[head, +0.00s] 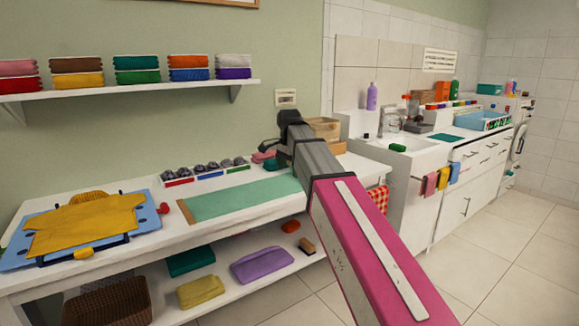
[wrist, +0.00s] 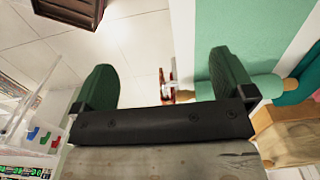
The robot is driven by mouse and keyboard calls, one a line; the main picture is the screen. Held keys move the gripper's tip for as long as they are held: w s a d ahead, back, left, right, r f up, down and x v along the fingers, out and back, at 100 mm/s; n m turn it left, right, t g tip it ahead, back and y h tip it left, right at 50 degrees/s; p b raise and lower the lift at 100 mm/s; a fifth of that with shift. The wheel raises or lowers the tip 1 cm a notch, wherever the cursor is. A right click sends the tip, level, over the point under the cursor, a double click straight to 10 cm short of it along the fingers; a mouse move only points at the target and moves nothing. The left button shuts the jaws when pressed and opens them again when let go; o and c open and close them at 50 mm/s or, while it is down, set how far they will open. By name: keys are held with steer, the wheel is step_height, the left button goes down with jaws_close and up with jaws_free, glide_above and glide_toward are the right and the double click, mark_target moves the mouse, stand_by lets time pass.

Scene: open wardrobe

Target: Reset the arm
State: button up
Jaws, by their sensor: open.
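My arm (head: 365,245) is magenta and grey and reaches from the lower right of the head view up to the bench. Its far end hangs over the right part of the bench, and the fingers cannot be made out there. In the wrist view my gripper (wrist: 165,85) shows two dark green fingers spread wide apart. It is open, and nothing is held between the fingers. Behind the gap the wrist view shows pale floor, a white edge and part of a green mat (wrist: 245,35).
The white bench (head: 150,240) carries a green mat (head: 245,197), a sock tray (head: 205,172) and a yellow shirt on a blue board (head: 20,250). Folded cloths lie on the lower shelf. A wall shelf (head: 140,88) holds folded stacks. A sink (head: 400,150) stands right; the floor there is clear.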

steer(key=s+d+f+n, duration=0.3)
steer(key=s+d+f, duration=0.3)
steer(key=f, duration=0.6)
steer(key=s+d+f+n, duration=0.4)
steer(key=s+d+f, duration=0.2)
steer(key=f, duration=0.7)
steer(key=s+d+f+n, duration=0.4)
steer(key=s+d+f, duration=0.3)
steer(key=f, duration=0.5)
steer(key=shift+d+f, duration=0.2)
steer(key=shift+f, duration=0.05)
